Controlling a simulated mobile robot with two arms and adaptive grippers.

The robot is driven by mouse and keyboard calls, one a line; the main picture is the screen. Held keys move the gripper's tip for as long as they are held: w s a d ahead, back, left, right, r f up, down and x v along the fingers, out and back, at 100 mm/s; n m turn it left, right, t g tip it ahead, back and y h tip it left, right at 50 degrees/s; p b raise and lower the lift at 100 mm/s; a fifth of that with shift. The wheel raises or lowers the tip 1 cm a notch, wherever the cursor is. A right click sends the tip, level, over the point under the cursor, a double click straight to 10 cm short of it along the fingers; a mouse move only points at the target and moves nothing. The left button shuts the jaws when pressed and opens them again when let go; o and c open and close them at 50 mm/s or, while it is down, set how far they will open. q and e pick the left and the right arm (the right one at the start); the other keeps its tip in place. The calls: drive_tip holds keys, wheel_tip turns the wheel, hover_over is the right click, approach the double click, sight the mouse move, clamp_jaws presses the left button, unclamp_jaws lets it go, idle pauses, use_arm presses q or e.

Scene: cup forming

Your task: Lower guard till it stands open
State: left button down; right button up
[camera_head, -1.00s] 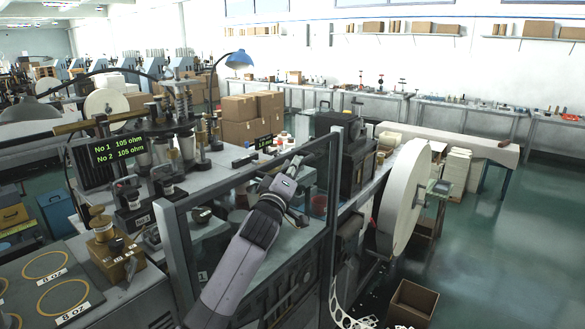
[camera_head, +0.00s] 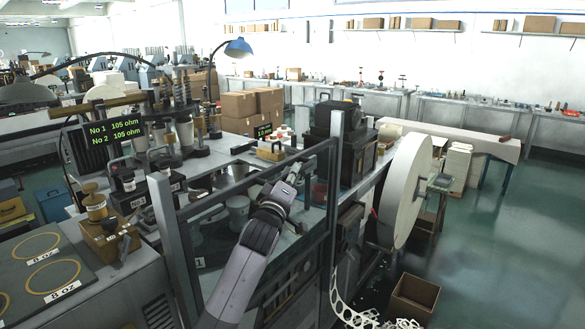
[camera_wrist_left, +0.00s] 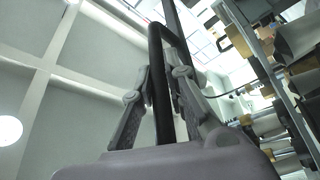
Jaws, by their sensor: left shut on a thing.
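The guard (camera_head: 235,191) is a clear pane in a dark frame, between two grey upright posts at the front of the machine. Its top rail now sits below the post tops, so it is part-way down. My left gripper (camera_head: 290,176) reaches in from below and is shut at the guard's upper edge, right of its middle. In the left wrist view the fingers (camera_wrist_left: 162,78) close on both sides of the guard's black handle bar (camera_wrist_left: 157,52). My right gripper is out of view.
The left post (camera_head: 175,250) and right post (camera_head: 334,210) flank the guard. A large white reel (camera_head: 407,190) stands to the right, above an open cardboard box (camera_head: 413,296). A bench with "8 oz" rings (camera_head: 52,274) is at the left.

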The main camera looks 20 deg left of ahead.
use_arm(q)
wheel_tip(320, 180, down, 31)
drive_tip(key=b, duration=1.7)
drive_tip(key=shift+r, duration=0.1)
drive_tip(key=c, duration=1.9)
unclamp_jaws()
drive_tip(key=shift+s, duration=0.1)
drive_tip(key=v, duration=1.1)
drive_tip(key=shift+s, duration=0.4)
